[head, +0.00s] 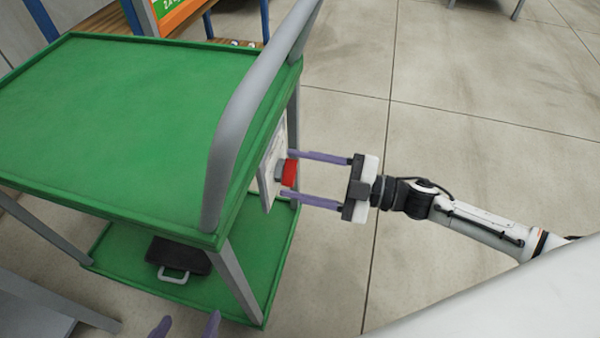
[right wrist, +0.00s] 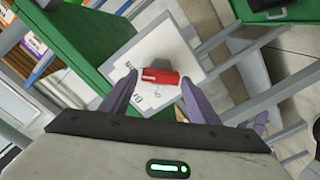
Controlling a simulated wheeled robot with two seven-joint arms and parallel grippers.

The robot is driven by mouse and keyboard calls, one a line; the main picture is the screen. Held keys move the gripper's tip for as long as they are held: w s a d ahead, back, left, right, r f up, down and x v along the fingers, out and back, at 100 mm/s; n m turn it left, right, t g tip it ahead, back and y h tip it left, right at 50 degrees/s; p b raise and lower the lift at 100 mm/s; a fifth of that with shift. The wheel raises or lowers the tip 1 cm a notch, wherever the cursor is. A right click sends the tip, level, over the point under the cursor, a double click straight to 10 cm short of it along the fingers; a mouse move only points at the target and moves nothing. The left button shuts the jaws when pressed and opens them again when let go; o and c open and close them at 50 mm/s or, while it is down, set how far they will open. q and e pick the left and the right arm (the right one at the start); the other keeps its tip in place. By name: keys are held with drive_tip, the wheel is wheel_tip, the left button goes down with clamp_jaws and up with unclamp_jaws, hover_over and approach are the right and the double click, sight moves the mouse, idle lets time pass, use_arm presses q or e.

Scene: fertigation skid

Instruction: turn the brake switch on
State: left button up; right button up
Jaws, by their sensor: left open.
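The brake switch is a red knob (head: 289,173) on a white plate (head: 268,186) at the right end of the green cart. In the right wrist view the red knob (right wrist: 160,77) is a bar lying nearly crosswise on the white plate (right wrist: 150,48), with small dark markings too small to read. My right gripper (head: 287,174) is open, its two purple fingers reaching the plate on either side of the knob, with gaps visible in the head view. My left gripper (head: 187,324) shows only its purple fingertips, spread apart, at the bottom edge.
The green cart (head: 110,110) has a bare top, a grey handle rail (head: 240,120) above the plate, and a lower shelf (head: 120,248) holding a black case (head: 180,256). A wooden bench (head: 215,45) stands behind. The floor right of the cart is clear.

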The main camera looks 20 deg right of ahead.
drive_tip(key=c, duration=0.7)
use_arm(q)
drive_tip(key=shift+s+f, duration=0.1)
drive_tip(key=shift+f, duration=0.1)
use_arm(e)
drive_tip(key=shift+c, duration=0.2)
